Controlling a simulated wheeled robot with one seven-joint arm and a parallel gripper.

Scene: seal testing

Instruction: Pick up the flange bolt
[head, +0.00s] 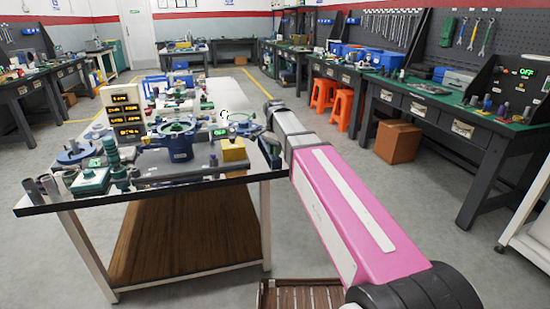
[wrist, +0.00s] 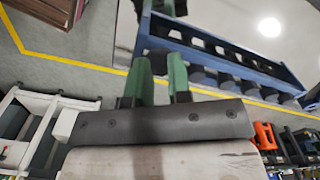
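I cannot pick out the flange bolt for certain in either view. Many small metal parts crowd the white-topped table (head: 235,180) in the head view, too small to name. My gripper (wrist: 159,68) shows in the wrist view as two upright green fingers with a narrow gap between them. It is open, and I see nothing held in the gap. In the head view my pink arm link reaches forward from the lower right past the table's right side. My fingers are not distinct there.
On the table stand a blue flanged housing (head: 178,141), a yellow block (head: 233,150) and lit displays (head: 125,113). Orange stools (head: 343,107) and a cardboard box (head: 398,141) stand by the right bench. In the wrist view a blue rack (wrist: 215,55) lies beyond my fingers.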

